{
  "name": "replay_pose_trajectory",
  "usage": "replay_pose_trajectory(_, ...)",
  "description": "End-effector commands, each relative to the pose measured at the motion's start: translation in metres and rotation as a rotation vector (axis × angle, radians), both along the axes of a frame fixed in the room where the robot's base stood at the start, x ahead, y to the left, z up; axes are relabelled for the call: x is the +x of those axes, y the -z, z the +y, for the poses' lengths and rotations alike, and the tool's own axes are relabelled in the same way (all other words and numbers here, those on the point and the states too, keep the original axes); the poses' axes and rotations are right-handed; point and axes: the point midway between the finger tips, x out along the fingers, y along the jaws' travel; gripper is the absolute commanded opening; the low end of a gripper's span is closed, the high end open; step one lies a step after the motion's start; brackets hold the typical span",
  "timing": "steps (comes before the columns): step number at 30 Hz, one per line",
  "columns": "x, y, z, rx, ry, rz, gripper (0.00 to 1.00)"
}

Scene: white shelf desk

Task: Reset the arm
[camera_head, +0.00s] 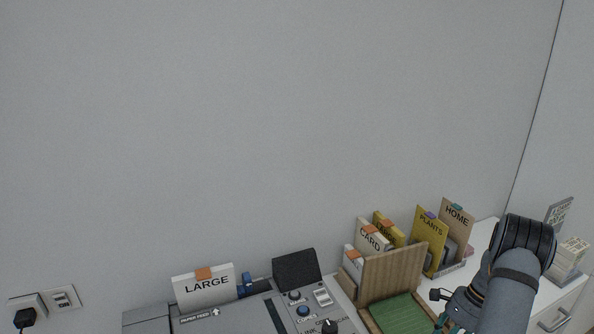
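My arm (507,290) enters from the bottom right in the head view. Its dark upper joint is raised, and the lower part reaches down toward the picture's bottom edge. My gripper (455,310) shows only in part near the bottom edge, beside the green pad. Its fingertips are cut off or hidden, so I cannot see whether it is open or shut or holds anything.
A grey machine (250,316) with a LARGE card (205,285) stands at bottom centre. A wooden holder (393,272) with cards and a green pad (402,316) is left of my arm. PLANTS (430,240) and HOME (457,222) folders stand behind. A card stack (572,255) is right.

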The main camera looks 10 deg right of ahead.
Motion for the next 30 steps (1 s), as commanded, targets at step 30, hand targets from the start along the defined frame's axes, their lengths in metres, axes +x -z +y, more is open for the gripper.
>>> replay_pose_trajectory(30,0.003,-0.011,-0.006,-0.004,0.001,-0.007,0.31)
